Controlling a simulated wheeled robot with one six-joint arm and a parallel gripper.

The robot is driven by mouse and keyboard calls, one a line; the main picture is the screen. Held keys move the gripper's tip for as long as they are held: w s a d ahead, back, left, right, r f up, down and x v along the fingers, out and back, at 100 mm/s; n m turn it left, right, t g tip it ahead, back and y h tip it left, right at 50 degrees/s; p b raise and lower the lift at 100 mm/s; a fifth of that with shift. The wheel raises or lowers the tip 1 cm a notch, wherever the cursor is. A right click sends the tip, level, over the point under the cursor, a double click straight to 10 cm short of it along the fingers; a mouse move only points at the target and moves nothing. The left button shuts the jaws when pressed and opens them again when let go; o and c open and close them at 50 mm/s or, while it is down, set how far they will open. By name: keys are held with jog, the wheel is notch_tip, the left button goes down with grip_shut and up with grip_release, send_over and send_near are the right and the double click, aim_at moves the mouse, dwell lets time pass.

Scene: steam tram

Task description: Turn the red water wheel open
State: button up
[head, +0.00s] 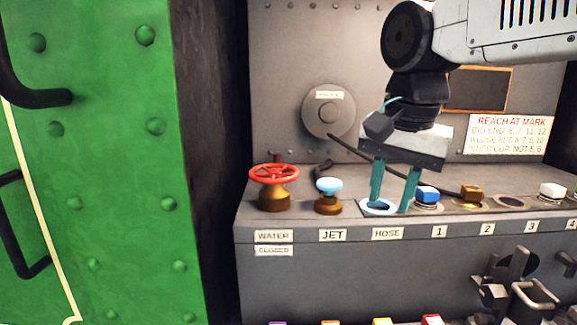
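The red water wheel (274,173) sits flat on a brass valve body at the left end of the grey bench top. A label under it reads WATER (273,236), and a second label below that reads CLOSED (273,250). My gripper (391,207) points down to the right of the wheel, over the light blue ring (378,207) above the HOSE label. Its two teal fingers are apart, with a gap between them and nothing clearly held. The fingertips are close to the ring; I cannot tell whether they touch it. The gripper is clear of the wheel.
A blue-topped JET knob (328,190) stands between the wheel and my gripper. A green riveted wall (110,170) rises close on the left. A dark lever (350,146) slants behind.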

aim_at(285, 180)
jog(key=w+a+r+m, duration=0.3)
jog(key=w+a+r, duration=0.15)
jog(key=a, duration=0.25)
jog(key=w+a+r+m, duration=0.3)
jog(key=w+a, duration=0.3)
jog(key=a, duration=0.2)
jog(key=shift+m, duration=0.3)
jog(key=f, duration=0.5)
jog(key=w+f, duration=0.1)
jog(key=f, duration=0.1)
jog(key=shift+a+f, duration=0.2)
jog(key=shift+f, duration=0.1)
grip_shut()
